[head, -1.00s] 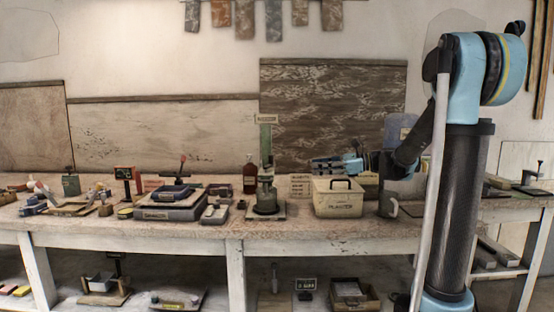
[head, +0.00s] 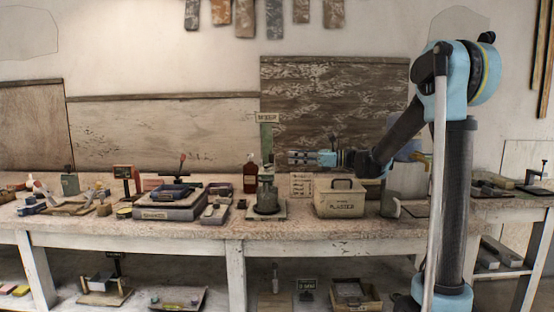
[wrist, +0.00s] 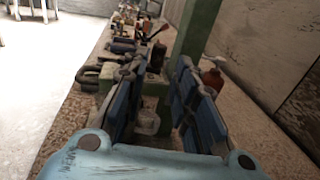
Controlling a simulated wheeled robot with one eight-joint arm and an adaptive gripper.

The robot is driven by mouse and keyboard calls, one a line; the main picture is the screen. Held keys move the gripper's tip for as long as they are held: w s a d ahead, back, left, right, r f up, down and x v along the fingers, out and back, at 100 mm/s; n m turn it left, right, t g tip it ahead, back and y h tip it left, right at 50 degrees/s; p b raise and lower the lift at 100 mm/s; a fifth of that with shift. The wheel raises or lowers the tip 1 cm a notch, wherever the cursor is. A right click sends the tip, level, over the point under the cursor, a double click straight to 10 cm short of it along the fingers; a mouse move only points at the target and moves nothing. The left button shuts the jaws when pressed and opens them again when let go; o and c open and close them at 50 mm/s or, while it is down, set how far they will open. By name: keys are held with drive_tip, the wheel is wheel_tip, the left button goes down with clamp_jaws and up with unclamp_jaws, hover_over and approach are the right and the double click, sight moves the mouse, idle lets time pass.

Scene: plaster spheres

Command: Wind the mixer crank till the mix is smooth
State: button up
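The mixer (head: 267,200) stands on the bench, a dark round pot on a pale base with a green post behind it and a label on top. In the wrist view its green post (wrist: 197,30) rises beyond my fingers, slightly right of centre. My gripper (head: 291,158) is up and to the right of the pot, pointing left towards the post. The wrist view shows my gripper (wrist: 158,80) open, its blue-padded fingers well apart. Small grey and green parts show between the fingers; I cannot tell which is the crank. The mix inside the pot is hidden.
A plaster box (head: 340,203) with a dark handle stands below my gripper. A brown bottle (head: 250,174) is left of the post. A grey tray stack (head: 168,212) and several small tools fill the bench's left. A dark board (head: 335,100) stands behind.

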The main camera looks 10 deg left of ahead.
drive_tip(key=a, duration=0.8)
drive_tip(key=shift+s+a, duration=0.2)
drive_tip(key=shift+s, duration=0.05)
clamp_jaws()
